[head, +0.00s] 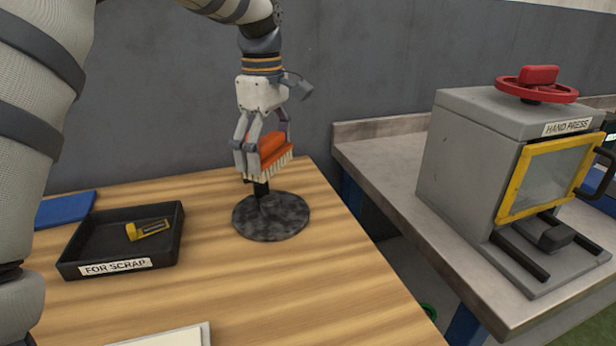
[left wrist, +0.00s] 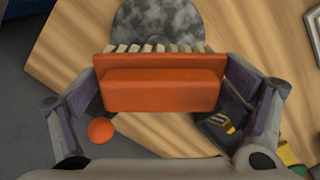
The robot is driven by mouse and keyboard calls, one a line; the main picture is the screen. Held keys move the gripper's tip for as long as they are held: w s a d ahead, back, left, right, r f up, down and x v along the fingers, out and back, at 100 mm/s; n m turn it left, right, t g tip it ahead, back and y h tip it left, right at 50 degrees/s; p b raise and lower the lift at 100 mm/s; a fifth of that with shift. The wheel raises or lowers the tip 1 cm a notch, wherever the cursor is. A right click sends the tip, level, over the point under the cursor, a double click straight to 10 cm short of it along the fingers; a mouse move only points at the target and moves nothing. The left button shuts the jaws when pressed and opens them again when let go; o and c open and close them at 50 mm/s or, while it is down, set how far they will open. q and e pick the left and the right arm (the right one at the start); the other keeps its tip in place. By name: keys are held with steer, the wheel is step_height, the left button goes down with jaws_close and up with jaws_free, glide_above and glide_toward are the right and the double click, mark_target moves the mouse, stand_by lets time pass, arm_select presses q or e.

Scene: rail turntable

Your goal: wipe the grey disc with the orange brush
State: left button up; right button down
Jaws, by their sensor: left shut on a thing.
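The orange brush (head: 272,150) has pale bristles that point down. My left gripper (head: 262,152) is shut on its orange block, with a finger at each end in the left wrist view (left wrist: 160,90). The grey disc (head: 283,222) is mottled with dark patches and lies near the table's far right edge. A short dark post (head: 262,191) shows between the disc and the brush. The bristles look a little above the disc, apart from it. In the left wrist view the disc (left wrist: 158,22) is partly hidden behind the brush. My right gripper is not in view.
A black tray labelled "FOR SCRAP" (head: 115,267) holds a yellow and dark piece (head: 148,230). A blue item (head: 66,208) lies behind it. A grey hand press (head: 480,165) stands on a separate bench to the right. The wooden table's front middle (head: 290,300) is clear.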

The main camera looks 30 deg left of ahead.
mark_target(270, 200)
arm_select(q)
steer(key=shift+w+a, duration=0.2)
steer(key=shift+a, duration=0.2)
steer(key=shift+f, duration=0.35)
step_height(270, 200, down, 6)
steer(key=shift+s+r+b, duration=0.1)
steer(key=shift+b, duration=0.5)
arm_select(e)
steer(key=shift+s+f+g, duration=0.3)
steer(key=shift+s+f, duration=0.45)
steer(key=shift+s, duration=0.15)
arm_select(q)
steer(key=shift+f, duration=0.6)
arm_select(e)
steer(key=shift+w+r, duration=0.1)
arm_select(q)
steer(key=shift+d, duration=0.1)
